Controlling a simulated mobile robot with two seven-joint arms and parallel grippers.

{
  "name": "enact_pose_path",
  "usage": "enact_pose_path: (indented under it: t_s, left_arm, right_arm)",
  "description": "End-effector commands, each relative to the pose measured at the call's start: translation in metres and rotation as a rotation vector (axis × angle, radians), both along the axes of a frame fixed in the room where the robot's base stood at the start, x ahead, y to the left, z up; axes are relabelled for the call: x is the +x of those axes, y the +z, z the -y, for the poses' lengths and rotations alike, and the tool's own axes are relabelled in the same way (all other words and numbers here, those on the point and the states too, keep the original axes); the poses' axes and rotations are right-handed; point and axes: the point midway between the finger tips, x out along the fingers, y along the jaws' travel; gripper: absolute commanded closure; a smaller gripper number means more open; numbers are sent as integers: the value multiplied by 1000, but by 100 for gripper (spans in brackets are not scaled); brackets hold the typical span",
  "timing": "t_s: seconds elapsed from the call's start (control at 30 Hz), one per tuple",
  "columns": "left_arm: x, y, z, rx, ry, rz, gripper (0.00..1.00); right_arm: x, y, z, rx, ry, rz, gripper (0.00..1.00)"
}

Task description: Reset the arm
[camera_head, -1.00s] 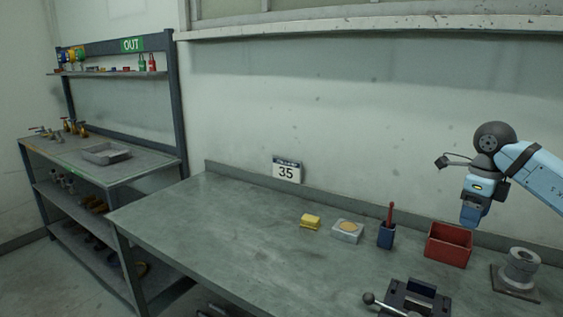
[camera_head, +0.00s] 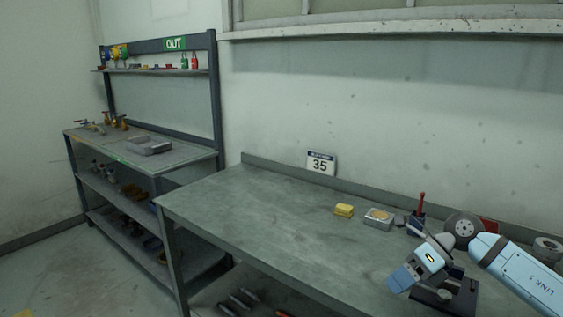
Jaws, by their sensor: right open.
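My right arm, light blue with a dark round joint, comes in from the right edge. Its right gripper (camera_head: 402,279) is low over the right part of the grey workbench (camera_head: 255,215), pointing down and left in front of a dark vise (camera_head: 445,296). It is open, with nothing seen between its fingers. The arm covers part of the vise and most of the red bin behind it. My left gripper is not in view.
A yellow block (camera_head: 344,210), a grey box (camera_head: 379,219) and a blue holder with a red-handled tool (camera_head: 420,207) stand along the back of the bench. The bench's left half is clear.

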Motion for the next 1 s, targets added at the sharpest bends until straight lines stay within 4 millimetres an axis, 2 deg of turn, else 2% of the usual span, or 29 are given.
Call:
enact_pose_path:
  t_s: [0.03, 0.1, 0.2, 0.3, 0.47, 0.57, 0.67, 0.8, 1.0]
  left_arm:
    - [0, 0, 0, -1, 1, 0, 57]
    - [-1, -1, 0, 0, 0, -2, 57]
    - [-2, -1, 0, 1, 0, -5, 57]
    - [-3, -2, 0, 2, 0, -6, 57]
    - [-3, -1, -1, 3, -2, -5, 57]
    - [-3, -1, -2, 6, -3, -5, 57]
    - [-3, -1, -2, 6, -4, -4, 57]
    - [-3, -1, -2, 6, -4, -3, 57]
    - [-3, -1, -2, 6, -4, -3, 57]
  right_arm:
    - [-14, -14, -34, 154, -18, -47, 40]
    - [-27, -19, -70, 363, -78, -112, 40]
    - [-42, -23, -106, 647, -205, -232, 40]
    - [-52, -27, -125, 904, -380, -382, 40]
    - [-61, -51, -127, 1217, -720, -651, 40]
    - [-70, -80, -118, 1360, -967, -841, 40]
    - [-88, -123, -105, 1461, -1251, -1055, 40]
    - [-125, -181, -93, 1502, -1604, -1323, 40]
    - [-188, -244, -89, 1443, -1986, -1631, 40]
